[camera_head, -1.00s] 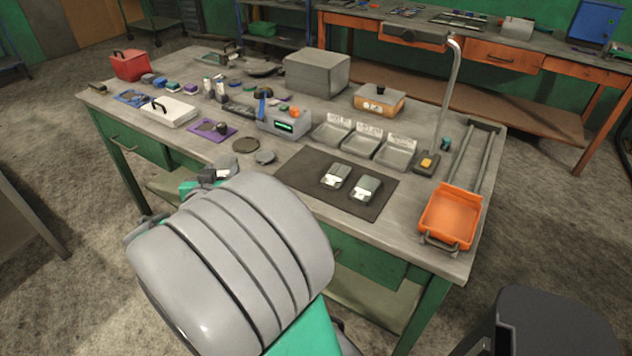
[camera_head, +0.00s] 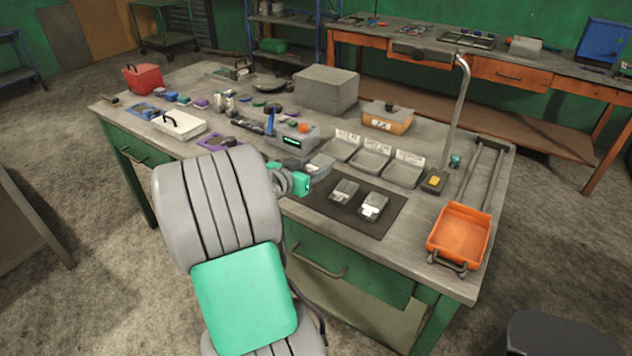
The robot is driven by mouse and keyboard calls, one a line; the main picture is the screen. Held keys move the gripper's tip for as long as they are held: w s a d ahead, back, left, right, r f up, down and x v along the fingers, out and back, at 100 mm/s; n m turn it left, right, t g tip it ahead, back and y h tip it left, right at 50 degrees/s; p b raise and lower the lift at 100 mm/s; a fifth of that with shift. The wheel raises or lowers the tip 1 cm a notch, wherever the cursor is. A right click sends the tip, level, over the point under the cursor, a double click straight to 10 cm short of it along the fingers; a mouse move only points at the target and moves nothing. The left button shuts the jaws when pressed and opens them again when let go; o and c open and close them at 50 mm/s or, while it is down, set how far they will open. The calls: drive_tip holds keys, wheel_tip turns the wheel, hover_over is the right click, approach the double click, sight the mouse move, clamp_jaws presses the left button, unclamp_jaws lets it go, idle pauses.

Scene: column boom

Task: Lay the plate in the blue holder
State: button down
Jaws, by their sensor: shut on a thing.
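My gripper (camera_head: 306,178) is over the front middle of the workbench, just left of the dark mat. My arm and the green wrist part hide most of its fingers. It is shut on a grey, flat piece, which I take for the plate (camera_head: 319,165); its outline is small and partly covered. The piece shows just beyond the green part, in front of the grey trays. The blue holder (camera_head: 146,110) appears as a flat blue frame at the left end of the bench, beside the white lidded box. It is small, and I cannot tell what lies in it.
A purple frame (camera_head: 214,143), a grey device with a display (camera_head: 292,136) and labelled trays (camera_head: 371,157) stand around my gripper. The dark mat (camera_head: 325,208) carries two small boxes. A tall bent pipe (camera_head: 455,115) and an orange tray (camera_head: 459,235) are at right.

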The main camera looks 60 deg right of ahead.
drive_tip(key=d+f, duration=0.1)
drive_tip(key=w+d+f, duration=0.1)
drive_tip(key=f, duration=0.1)
drive_tip(key=w+d+f, duration=0.1)
drive_tip(key=d+f, duration=0.1)
drive_tip(key=shift+d+f, duration=0.1)
drive_tip(key=shift+f, duration=0.05)
drive_tip(key=shift+w+d+f+p, duration=0.15)
drive_tip(key=shift+f+p, duration=0.2)
drive_tip(key=shift+f, duration=1.4)
drive_tip(key=shift+f, duration=0.15)
drive_tip(key=c, duration=0.6)
unclamp_jaws()
